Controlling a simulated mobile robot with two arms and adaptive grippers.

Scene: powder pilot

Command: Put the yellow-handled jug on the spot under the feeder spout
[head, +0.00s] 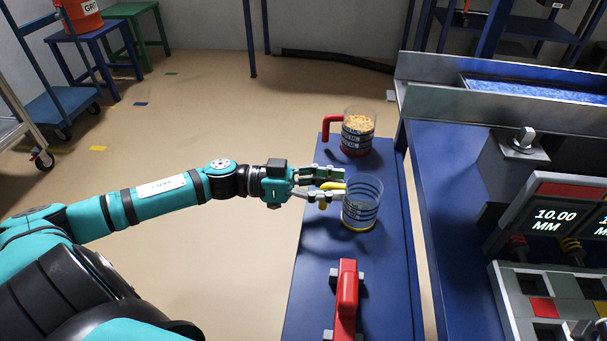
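The yellow-handled jug (362,208) is clear with dark bands and a yellow base. It stands upright on the narrow blue bench (310,265) and looks empty. Its yellow handle (332,186) points left. My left gripper (338,187) reaches in from the left, with one finger on the far side and one on the near side of the handle. I cannot tell whether the fingers press on it. A grey metal trough (500,110), probably the feeder, holds blue material at the upper right. I cannot make out a marked spot under its end. My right gripper is not in view.
A red-handled jug (357,131) with orange-brown grains stands behind on the same bench. A control panel (555,220) reading 10.00 MM is at the right. The floor left of the bench is open.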

